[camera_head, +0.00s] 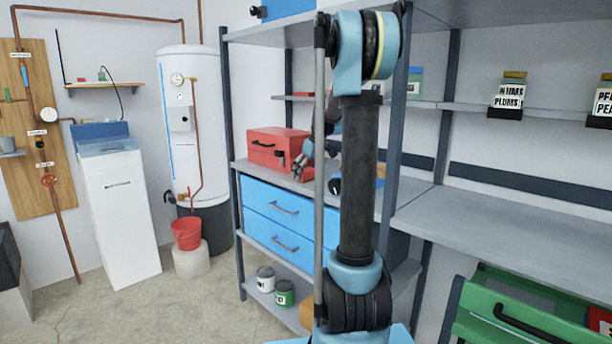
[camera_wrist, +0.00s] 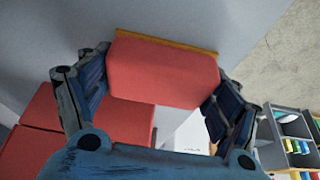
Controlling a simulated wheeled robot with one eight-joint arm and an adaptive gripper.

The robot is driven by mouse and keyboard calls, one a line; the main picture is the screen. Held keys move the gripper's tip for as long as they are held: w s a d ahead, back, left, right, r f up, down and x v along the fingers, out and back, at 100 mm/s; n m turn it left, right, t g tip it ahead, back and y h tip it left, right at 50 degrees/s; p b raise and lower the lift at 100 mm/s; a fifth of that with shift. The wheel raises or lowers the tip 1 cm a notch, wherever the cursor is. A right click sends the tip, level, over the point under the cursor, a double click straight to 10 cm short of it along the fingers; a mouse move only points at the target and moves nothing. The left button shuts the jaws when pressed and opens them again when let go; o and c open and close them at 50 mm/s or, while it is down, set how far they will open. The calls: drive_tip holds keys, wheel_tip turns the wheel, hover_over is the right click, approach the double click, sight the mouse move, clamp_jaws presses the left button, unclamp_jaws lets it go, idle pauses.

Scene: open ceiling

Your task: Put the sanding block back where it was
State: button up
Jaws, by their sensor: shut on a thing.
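A red block with a thin tan edge, the sanding block (camera_wrist: 165,72), lies between the two fingers of my gripper (camera_wrist: 158,82) in the wrist view. The fingers press on its left and right ends. In the head view my gripper (camera_head: 300,168) is over the grey shelf top (camera_head: 400,205), just right of the red box. The block is hard to make out there, as it is small and partly behind my arm. I cannot tell whether it touches the shelf.
A red toolbox (camera_head: 272,146) stands close left of my gripper, and its red surface (camera_wrist: 125,122) shows in the wrist view. A blue drawer unit (camera_head: 285,222) is below. A shelf post (camera_head: 288,75) stands nearby. Labelled jars (camera_head: 509,92) stand on the right shelf.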

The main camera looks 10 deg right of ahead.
drive_tip(key=o, duration=0.9)
drive_tip(key=shift+o, duration=0.2)
drive_tip(key=v, duration=1.2)
